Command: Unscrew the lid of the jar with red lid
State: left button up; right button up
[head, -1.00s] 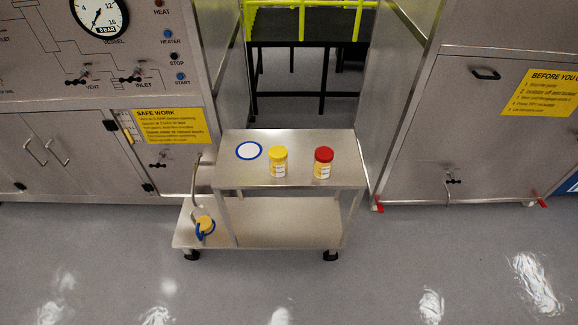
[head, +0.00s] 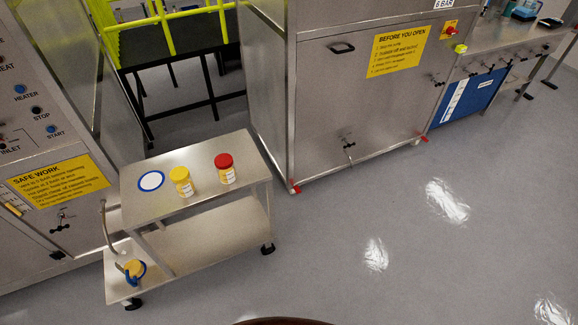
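The jar with the red lid (head: 225,169) stands upright on the top shelf of a steel cart (head: 205,209), near its right end. Its red lid (head: 223,160) sits on the jar's mouth. A similar jar with a yellow lid (head: 181,182) stands to its left. A white disc with a blue rim (head: 151,181) lies flat on the cart's left part. Neither of my grippers is in the head view.
The cart's lower shelf holds a yellow and blue item (head: 135,269) at its left end. Steel cabinets (head: 350,110) stand behind right and left, with a black table (head: 185,50) between them. The grey floor (head: 400,240) in front and right is clear.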

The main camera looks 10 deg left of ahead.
aim_at(228, 176)
jog(key=z, duration=0.65)
jog(key=i, duration=2.6)
jog(key=u, duration=3.55)
